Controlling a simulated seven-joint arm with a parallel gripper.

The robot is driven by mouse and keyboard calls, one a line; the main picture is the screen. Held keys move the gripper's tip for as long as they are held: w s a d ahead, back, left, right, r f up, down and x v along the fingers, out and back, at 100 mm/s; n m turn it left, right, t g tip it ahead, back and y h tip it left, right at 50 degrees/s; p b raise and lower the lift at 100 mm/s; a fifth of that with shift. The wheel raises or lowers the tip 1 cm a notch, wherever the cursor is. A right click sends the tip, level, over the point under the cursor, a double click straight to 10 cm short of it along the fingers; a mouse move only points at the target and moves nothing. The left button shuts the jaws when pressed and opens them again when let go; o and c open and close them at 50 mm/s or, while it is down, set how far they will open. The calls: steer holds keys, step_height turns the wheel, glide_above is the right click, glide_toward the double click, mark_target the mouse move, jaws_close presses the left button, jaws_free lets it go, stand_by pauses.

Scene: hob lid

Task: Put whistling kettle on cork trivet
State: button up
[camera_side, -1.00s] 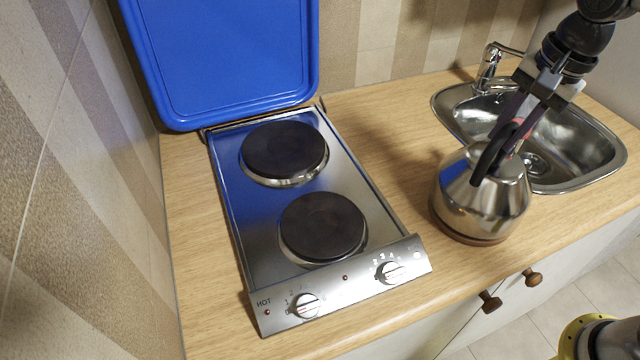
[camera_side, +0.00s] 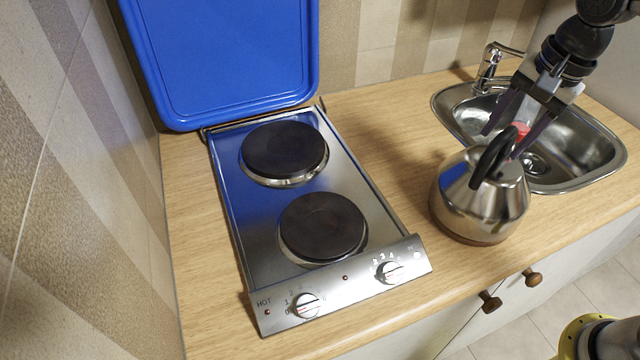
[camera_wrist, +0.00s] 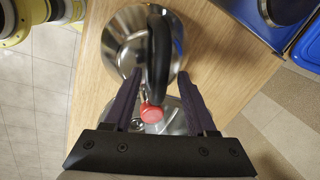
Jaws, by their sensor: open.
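The whistling kettle (camera_side: 478,200) is shiny steel with a black arched handle (camera_side: 490,160) and a red part (camera_side: 521,131). It stands upright on the counter area between the hob and the sink. A thin brown edge shows under it; I cannot tell whether this is the cork trivet or the kettle's own base. No other trivet is in view. My gripper (camera_side: 502,146) is open above the kettle, its fingers spread on either side of the handle. In the wrist view, the kettle (camera_wrist: 125,40) lies ahead, with the handle between the fingertips (camera_wrist: 159,74).
A steel hob (camera_side: 375,205) with two dark plates is left of the kettle, its blue lid (camera_side: 230,55) raised at the back. The sink (camera_side: 610,150) with a tap (camera_side: 487,70) is behind and right. The wooden counter (camera_side: 375,125) between hob and sink is bare.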

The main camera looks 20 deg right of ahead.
steer(key=shift+s+f, duration=0.1)
steer(key=shift+f, duration=0.05)
step_height(320, 180, up, 14)
steer(key=s, duration=0.2)
steer(key=shift+s+d, duration=0.2)
steer(key=shift+d, duration=0.25)
steer(key=shift+f, duration=0.1)
